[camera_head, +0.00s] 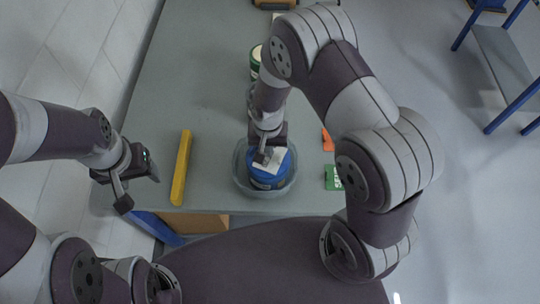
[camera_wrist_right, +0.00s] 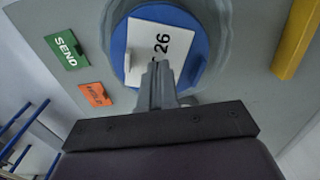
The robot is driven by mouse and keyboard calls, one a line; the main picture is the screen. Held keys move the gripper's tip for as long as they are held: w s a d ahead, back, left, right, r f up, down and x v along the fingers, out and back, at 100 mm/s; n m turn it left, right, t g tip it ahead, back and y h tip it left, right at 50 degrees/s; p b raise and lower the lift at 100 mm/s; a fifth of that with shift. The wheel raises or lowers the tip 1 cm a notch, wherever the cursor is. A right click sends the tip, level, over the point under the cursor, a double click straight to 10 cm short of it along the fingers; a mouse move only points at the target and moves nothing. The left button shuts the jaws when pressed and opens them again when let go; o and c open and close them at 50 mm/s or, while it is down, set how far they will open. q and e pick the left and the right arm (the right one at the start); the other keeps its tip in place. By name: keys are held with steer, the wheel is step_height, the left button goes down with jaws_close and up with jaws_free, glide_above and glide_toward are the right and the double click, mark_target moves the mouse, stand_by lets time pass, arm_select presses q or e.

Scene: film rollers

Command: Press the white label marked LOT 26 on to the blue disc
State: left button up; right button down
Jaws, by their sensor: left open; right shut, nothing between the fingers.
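The blue disc (camera_head: 269,181) is the top of a blue roller standing in a round grey holder (camera_head: 243,186) near the table's front edge. The white label (camera_head: 276,159) lies on the blue disc; in the right wrist view the label (camera_wrist_right: 147,38) shows "26", the rest of its print hidden by my fingers. My right gripper (camera_head: 264,156) is shut and empty, its fingertips (camera_wrist_right: 159,66) over the label; whether they touch it I cannot tell. My left gripper (camera_head: 139,192) is open and empty, left of the yellow bar.
A yellow bar (camera_head: 181,168) lies left of the holder. A green SEND tag (camera_head: 333,178) and an orange tag (camera_head: 327,139) lie to its right. A green-and-white roller (camera_head: 255,62) stands further back, partly behind my right arm. The table's left-back area is clear.

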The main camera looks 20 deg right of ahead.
steer(key=shift+f+b, duration=0.45)
steer(key=shift+f, duration=0.25)
stand_by(0.4)
stand_by(0.3)
step_height(320, 180, up, 8)
steer(key=p, duration=0.7)
stand_by(0.4)
